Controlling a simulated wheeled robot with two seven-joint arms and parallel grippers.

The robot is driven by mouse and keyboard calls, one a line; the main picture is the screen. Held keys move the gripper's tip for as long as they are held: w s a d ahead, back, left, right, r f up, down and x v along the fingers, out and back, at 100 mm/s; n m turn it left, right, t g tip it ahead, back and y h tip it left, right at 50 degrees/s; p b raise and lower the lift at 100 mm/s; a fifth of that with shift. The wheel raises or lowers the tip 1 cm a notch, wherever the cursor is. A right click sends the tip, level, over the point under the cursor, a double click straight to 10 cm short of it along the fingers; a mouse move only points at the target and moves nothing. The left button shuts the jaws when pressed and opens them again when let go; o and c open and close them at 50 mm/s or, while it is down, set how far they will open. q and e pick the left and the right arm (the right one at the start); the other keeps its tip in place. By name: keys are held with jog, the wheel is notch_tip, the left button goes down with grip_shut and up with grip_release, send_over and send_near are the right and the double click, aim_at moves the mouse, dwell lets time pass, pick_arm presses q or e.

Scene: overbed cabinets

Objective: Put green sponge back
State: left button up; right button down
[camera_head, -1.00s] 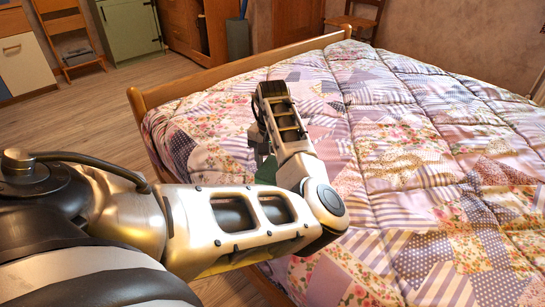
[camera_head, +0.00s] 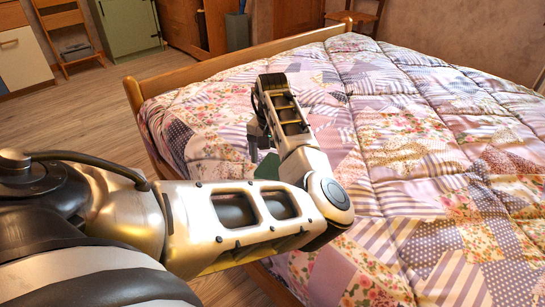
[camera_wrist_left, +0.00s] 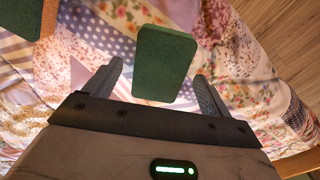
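A green sponge (camera_wrist_left: 163,63), a rounded block, shows in the left wrist view over the patchwork bedspread. It lies between the two spread fingers of my left gripper (camera_wrist_left: 158,72), with a visible gap to the left finger. The gripper is open. In the head view my left gripper (camera_head: 258,135) is over the bed's near left part, mostly hidden by its arm. A dark green patch (camera_head: 268,166) shows beneath it, largely covered. My right gripper is not in view.
A second green piece (camera_wrist_left: 18,18) and an orange-brown strip (camera_wrist_left: 48,18) are at the wrist view's upper left. The bed (camera_head: 430,150) has a wooden frame edge (camera_head: 240,57). Wood floor (camera_head: 85,120) is clear on the left. A green cabinet (camera_head: 128,28) stands behind.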

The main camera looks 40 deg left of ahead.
pick_arm(q)
notch_tip(320, 180, up, 3)
jog(key=shift+p, duration=0.75)
notch_tip(320, 180, up, 13)
jog(key=p, duration=0.4)
jog(key=shift+p, duration=0.4)
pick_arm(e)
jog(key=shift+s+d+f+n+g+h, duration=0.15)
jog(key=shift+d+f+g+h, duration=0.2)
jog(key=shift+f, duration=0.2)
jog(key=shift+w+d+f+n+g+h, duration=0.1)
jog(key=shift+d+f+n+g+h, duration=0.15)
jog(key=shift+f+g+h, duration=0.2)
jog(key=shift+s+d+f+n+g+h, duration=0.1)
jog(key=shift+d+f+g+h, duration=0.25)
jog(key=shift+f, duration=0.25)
